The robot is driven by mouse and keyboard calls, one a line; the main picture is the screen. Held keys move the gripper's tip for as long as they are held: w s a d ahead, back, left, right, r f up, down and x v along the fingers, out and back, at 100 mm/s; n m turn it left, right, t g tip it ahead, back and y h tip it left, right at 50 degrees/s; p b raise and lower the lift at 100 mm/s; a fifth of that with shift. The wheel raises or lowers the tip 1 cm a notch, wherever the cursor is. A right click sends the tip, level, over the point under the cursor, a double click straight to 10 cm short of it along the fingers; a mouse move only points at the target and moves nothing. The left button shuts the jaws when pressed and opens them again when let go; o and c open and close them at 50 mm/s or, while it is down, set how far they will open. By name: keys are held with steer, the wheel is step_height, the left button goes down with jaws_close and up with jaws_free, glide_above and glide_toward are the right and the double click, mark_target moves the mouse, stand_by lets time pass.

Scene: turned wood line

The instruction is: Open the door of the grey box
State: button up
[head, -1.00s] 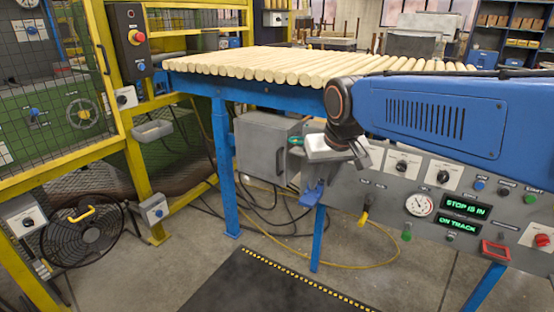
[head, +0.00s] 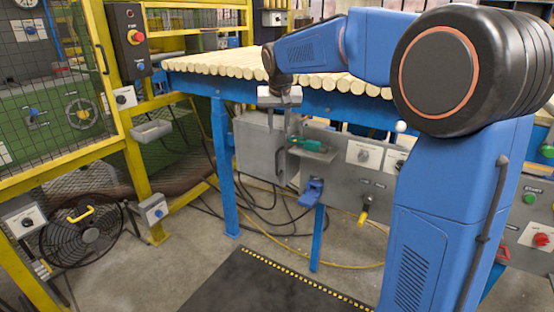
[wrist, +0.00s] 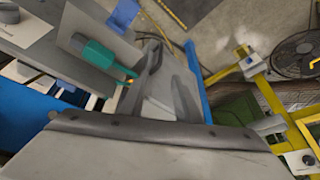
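The grey box (head: 255,148) hangs under the left part of the roller table. Its door looks shut, with a dark upright handle (head: 278,160) near the right edge. My gripper (head: 284,108) is just above the box's top right, pointing down, and partly hidden in the head view by its small size.
A green-handled tool (head: 310,145) lies on a small shelf right of the box, close to my gripper. A blue bracket (head: 312,192) is below it. The wooden rollers (head: 230,68) are just above. A blue leg (head: 222,165) stands left. Floor in front holds a dark mat (head: 255,285).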

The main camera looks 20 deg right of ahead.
mark_target(277, 155)
steer(key=x, duration=1.7)
steer(key=shift+w+f, duration=0.1)
steer(key=shift+f, duration=0.1)
steer(key=shift+c, duration=0.2)
jaws_close()
